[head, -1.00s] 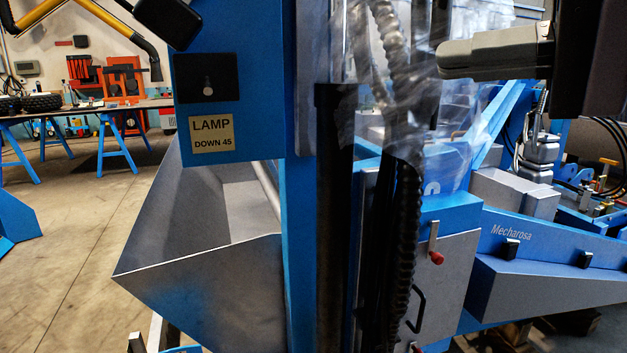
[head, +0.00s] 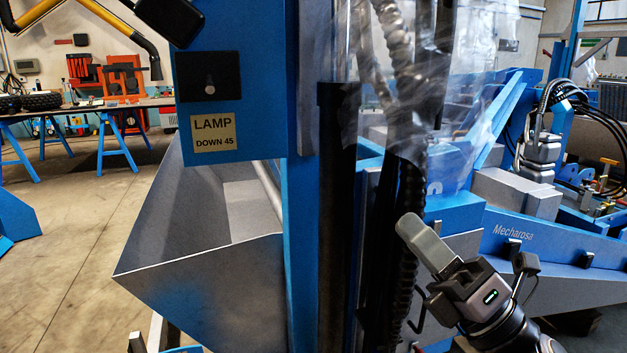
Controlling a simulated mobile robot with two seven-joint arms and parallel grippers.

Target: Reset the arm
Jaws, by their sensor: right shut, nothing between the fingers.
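My right gripper (head: 412,226) is at the lower right of the head view, with its grey fingers pointing up and left. The fingers are shut together with nothing between them. It appears in front of the blue machine frame, below the clear plastic sheet; whether it touches anything there I cannot tell. My right arm reaches in from the bottom right edge. My left gripper does not show.
A blue post with a "LAMP DOWN 45" label (head: 213,134) stands at the centre left, above a grey metal hopper (head: 200,270). A clear plastic sheet (head: 440,110) hangs around dark hoses. A blue "Mecharosa" beam (head: 560,245) runs along the right. Open floor lies at the left.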

